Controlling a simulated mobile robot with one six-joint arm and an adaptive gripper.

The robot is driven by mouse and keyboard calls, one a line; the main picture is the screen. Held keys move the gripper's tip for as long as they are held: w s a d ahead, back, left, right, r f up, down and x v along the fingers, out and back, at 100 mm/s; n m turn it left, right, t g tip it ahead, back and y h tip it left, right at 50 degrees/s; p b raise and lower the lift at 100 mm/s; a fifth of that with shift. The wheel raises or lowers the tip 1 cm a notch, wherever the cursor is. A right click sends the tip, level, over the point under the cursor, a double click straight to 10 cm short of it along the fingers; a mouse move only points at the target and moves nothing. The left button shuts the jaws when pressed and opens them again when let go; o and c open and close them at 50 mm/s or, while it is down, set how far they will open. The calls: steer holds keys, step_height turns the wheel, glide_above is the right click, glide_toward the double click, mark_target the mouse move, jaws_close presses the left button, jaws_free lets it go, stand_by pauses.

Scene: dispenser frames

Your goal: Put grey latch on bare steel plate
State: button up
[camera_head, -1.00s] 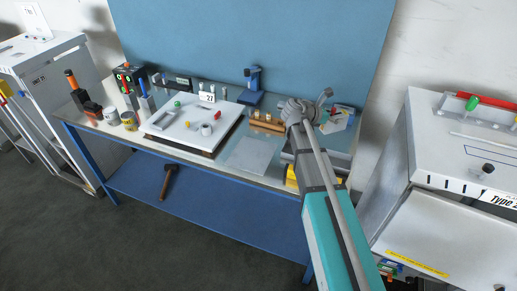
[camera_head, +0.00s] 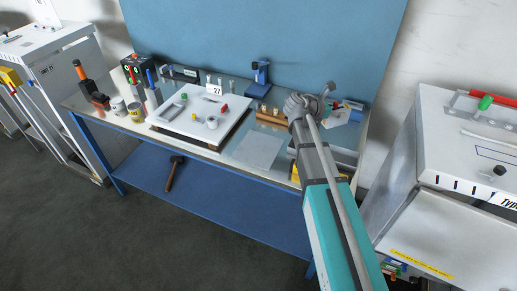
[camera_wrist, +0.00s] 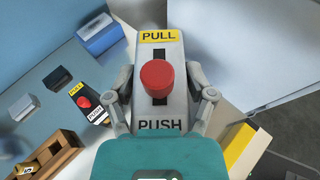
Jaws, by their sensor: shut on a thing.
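The grey latch (camera_wrist: 160,108) has a red knob, a yellow PULL label and a PUSH label. It fills the middle of the wrist view. My gripper (camera_wrist: 163,98) is shut on it, one finger at each side, and holds it above the bench. In the head view my wrist is over the bench's right part and hides the fingers and latch. A plain, flat grey plate (camera_head: 259,150), seemingly the bare steel plate, lies on the bench left of my arm with nothing on it.
A white board (camera_head: 180,121) with small parts and a 27 sign lies left of the plate. A wooden block (camera_head: 269,118) and blue stand (camera_head: 261,78) are behind it. A black latch (camera_wrist: 84,101) with a red knob lies below my gripper. A white cabinet (camera_head: 445,180) stands right.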

steer(key=s+a+f+n+t+y+b, duration=0.1)
steer(key=s+a+n+t+y, duration=0.2)
steer(key=a, duration=1)
steer(key=s+a+f+n+t+y+b, duration=0.2)
steer(key=s+a+n+t+y, duration=0.2)
steer(key=s+a, duration=0.5)
steer(key=a+n+y, duration=0.1)
steer(key=a+n, duration=0.1)
steer(key=a, duration=0.2)
steer(key=shift+s, duration=0.2)
steer(key=shift+f, duration=0.1)
steer(key=b, duration=0.9)
glide_above(258, 148)
step_height(258, 148, down, 9)
steer(key=shift+s+d, duration=0.15)
steer(key=shift+s, duration=0.2)
steer(key=shift+w+f+b, duration=0.45)
steer(key=shift+f+b, duration=0.35)
steer(key=shift+b, duration=0.1)
steer(key=shift+f+b, duration=1.2)
